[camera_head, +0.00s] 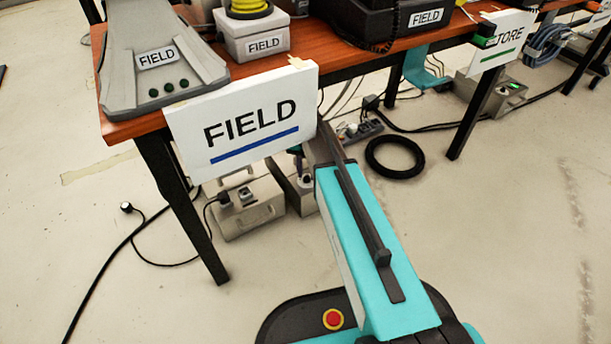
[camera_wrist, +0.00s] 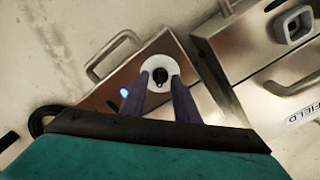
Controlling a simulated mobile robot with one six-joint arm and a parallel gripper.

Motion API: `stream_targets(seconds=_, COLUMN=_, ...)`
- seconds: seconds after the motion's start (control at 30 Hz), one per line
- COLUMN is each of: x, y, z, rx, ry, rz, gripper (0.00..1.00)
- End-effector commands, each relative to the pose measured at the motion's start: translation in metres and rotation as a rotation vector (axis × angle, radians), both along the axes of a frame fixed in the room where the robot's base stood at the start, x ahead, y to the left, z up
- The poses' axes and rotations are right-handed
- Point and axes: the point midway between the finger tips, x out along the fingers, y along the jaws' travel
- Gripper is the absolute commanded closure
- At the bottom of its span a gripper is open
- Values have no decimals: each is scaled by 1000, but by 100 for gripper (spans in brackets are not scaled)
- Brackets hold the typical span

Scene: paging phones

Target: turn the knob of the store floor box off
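In the wrist view, my gripper (camera_wrist: 160,88) has its two dark fingers apart, with a gap between them. A small dark knob (camera_wrist: 160,76) on a round white plate (camera_wrist: 150,64) shows between and beyond the fingertips, on a metal box (camera_wrist: 112,82) with a handle. I see no label on this box, and I cannot tell whether the fingers touch the knob. A small blue light (camera_wrist: 124,92) glows beside it. In the head view, a metal box with a green light (camera_head: 488,92) stands on the floor near the STORE sign (camera_head: 500,42).
The FIELD sign (camera_head: 245,122) hangs on the near table (camera_head: 118,130) above my arm. A metal floor box (camera_head: 248,207) stands below it. A box with a FIELD label (camera_wrist: 303,115) is at right in the wrist view. A black cable coil (camera_head: 394,157) lies on the floor.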

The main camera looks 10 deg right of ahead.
Motion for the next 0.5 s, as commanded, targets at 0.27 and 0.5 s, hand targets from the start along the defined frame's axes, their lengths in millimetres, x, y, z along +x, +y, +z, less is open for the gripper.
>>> stream_targets(seconds=0.27, x=0, y=0, z=-5, rx=0, ry=0, rz=0, gripper=72)
stream_targets(seconds=0.5, x=0, y=0, z=-5, rx=0, ry=0, rz=0, gripper=89)
